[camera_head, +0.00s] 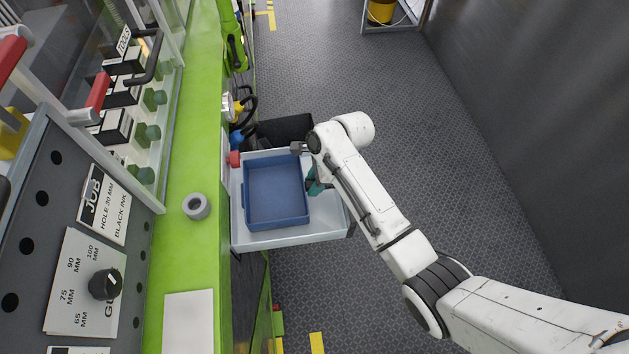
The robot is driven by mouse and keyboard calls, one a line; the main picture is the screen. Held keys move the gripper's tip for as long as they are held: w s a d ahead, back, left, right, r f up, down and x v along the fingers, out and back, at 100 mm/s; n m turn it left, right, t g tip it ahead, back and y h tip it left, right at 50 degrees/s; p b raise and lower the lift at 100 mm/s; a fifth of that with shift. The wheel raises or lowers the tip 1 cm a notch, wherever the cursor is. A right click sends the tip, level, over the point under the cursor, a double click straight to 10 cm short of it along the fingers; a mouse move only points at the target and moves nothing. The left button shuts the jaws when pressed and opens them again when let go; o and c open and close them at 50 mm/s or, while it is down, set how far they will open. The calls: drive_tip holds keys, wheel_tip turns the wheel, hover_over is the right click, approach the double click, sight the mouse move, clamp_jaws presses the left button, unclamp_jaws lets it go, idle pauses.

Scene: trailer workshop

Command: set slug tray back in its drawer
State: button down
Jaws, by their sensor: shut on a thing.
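The slug tray (275,193) is a shallow blue rectangular box, empty inside. It is over the pulled-out pale drawer (300,240), inside the drawer's outline from above; whether it rests on the drawer floor is unclear. My gripper (311,184), with teal parts showing, is at the tray's right wall and shut on it. My white arm hides most of the fingers and the drawer's upper right part.
The drawer juts from under a green bench (190,262) over the patterned floor (375,80). A black bin (285,130) is just beyond it, with a red knob (233,159) near its upper left corner. A grey tape roll (196,206) sits on the bench. The floor right of the drawer is clear.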

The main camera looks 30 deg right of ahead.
drive_tip(key=shift+s+f, duration=0.2)
drive_tip(key=shift+f, duration=0.3)
drive_tip(key=c, duration=0.8)
unclamp_jaws()
drive_tip(key=shift+s+a+f, duration=0.1)
drive_tip(key=shift+f, duration=0.05)
drive_tip(key=shift+r, duration=0.5)
drive_tip(key=w+v, duration=0.1)
drive_tip(key=v, duration=1.1)
drive_tip(key=shift+s+r, duration=0.2)
drive_tip(key=shift+r, duration=0.2)
